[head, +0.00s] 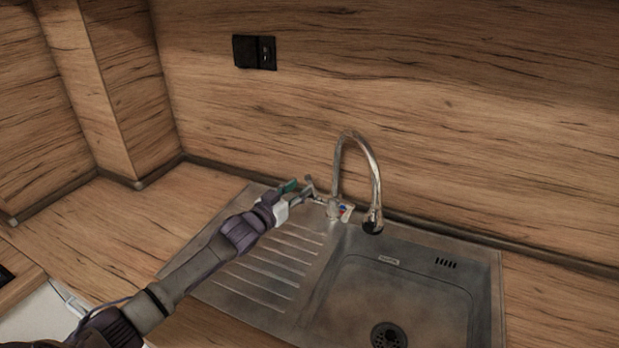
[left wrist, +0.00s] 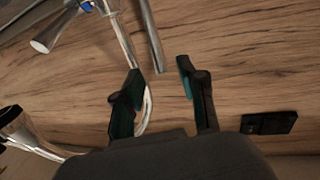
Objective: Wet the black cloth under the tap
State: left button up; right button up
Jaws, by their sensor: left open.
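The chrome tap (head: 336,172) stands behind the sink, its curved spout ending over the basin's back edge. My left gripper (head: 305,186) is open just left of the tap's lower part. Its jaws also show apart in the left wrist view (left wrist: 158,69), with nothing held between them. The chrome tap (left wrist: 124,40) crosses that view beside and behind one finger; I cannot tell whether they touch. No water is visible at the spout. The black cloth is not visible in either view, nor is my right gripper.
The steel sink (head: 400,285) has a basin at right with a drain (head: 388,336) and a ribbed drainboard (head: 265,285) at left, under my left arm. The wooden splashback (head: 480,130) rises close behind the tap. A black socket (head: 254,52) is on it. Counter at right is clear.

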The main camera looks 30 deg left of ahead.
aim_at(309, 180)
pick_arm(q)
jog(key=shift+w+d, duration=0.2)
jog(key=shift+w, duration=1.2)
jog(key=shift+w+d, duration=0.2)
jog(key=shift+w, duration=1.15)
grip_shut()
